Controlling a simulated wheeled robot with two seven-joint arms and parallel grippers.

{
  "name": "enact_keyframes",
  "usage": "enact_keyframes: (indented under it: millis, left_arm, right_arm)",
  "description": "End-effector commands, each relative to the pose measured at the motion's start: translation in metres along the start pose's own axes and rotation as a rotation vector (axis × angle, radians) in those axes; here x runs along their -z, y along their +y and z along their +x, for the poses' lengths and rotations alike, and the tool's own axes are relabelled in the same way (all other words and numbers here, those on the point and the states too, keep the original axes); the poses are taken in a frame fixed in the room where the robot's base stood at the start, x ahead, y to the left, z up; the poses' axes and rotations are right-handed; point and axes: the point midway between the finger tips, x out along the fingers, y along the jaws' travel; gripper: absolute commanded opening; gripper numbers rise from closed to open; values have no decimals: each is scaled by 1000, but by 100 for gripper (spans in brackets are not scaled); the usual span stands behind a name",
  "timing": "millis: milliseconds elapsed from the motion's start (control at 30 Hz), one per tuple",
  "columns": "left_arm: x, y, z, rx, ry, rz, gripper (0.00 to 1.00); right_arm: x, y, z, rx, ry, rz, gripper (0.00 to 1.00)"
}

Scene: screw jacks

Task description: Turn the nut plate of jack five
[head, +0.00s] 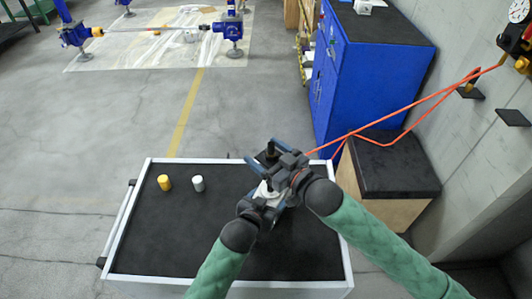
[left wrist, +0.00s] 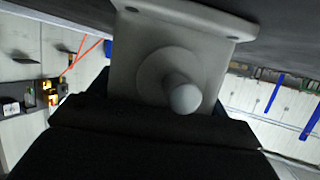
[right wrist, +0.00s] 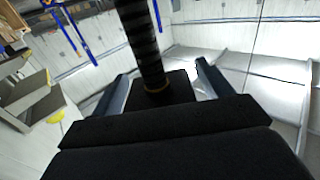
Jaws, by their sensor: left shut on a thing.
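The jack stands at the right side of the cart, with its pale grey body (head: 265,188) largely covered by my grippers. In the left wrist view the body (left wrist: 150,45) has a wide flange and a round knob (left wrist: 184,99). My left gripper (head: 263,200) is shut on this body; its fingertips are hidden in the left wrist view. In the right wrist view a black threaded spindle (right wrist: 143,45) passes through a dark square nut plate (right wrist: 170,88). My right gripper (right wrist: 160,87) is open, its bluish fingers on either side of the plate with small gaps. No jack number is legible.
A yellow cylinder (head: 164,183) and a white cylinder (head: 198,183) stand on the cart's black top (head: 150,235). The left part of the top is otherwise clear. An orange cable (head: 420,98) runs from the wall past a blue cabinet (head: 365,60) and black-topped box (head: 390,165).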

Motion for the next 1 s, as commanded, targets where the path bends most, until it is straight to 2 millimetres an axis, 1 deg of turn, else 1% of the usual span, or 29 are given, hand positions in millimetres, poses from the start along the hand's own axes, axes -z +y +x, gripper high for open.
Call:
enact_keyframes:
  millis: [167, 267, 367, 800, 1000]
  left_arm:
    - [-1, 0, 0, 0, -2, 2, 6]
    - [-1, 0, 0, 0, -2, 3, 6]
    - [-1, 0, 0, 0, -1, 3, 6]
    - [-1, 0, 0, 0, -1, 4, 6]
    - [-1, 0, 0, 0, -1, 5, 6]
  right_arm:
    - [-1, 0, -1, 0, 0, 0, 78]
    - [-1, 0, -8, 0, -1, 0, 78]
    - [-2, 0, -19, -1, -2, 1, 78]
    - [-2, 0, -87, -1, -3, 1, 78]
    - [-1, 0, -108, 0, -1, 1, 78]
